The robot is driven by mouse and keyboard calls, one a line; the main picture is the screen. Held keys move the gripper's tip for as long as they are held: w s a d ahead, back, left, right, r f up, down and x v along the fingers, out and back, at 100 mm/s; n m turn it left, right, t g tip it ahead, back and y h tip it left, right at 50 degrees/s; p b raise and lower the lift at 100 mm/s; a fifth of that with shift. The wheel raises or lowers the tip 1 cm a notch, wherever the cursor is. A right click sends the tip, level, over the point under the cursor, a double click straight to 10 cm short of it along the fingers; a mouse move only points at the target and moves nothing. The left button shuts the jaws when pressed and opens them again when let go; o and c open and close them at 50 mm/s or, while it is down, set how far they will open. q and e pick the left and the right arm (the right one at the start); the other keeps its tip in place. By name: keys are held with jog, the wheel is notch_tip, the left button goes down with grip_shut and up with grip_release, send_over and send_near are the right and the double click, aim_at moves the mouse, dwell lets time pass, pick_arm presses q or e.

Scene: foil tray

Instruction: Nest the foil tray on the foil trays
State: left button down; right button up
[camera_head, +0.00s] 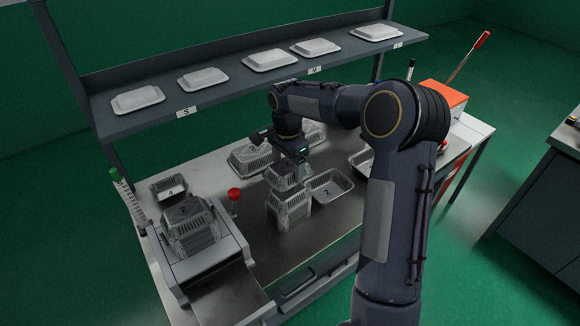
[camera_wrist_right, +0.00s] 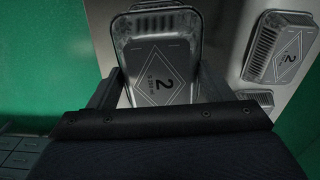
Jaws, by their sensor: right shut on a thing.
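My right gripper (camera_head: 291,157) is shut on a silver foil tray (camera_head: 283,178) and holds it over the stack of foil trays (camera_head: 289,208), which stands bottom-up on the steel table. From the head view I cannot tell whether the held tray touches the stack. The gripper body hides the near part. My left gripper is not in view.
An open foil tray (camera_head: 330,187) lies right of the stack, and bottom-up trays (camera_head: 247,157) lie behind it. A press-like fixture with a red knob (camera_head: 234,194) and a tray (camera_head: 190,228) stands left. A shelf (camera_head: 235,78) with several pale trays runs along the back.

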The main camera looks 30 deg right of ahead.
jog(key=shift+f+b, duration=2.65)
jog(key=shift+f, duration=1.2)
jog(key=o, duration=1)
jog(key=shift+r, duration=0.1)
notch_tip(320, 180, up, 8)
jog(key=shift+f, duration=0.15)
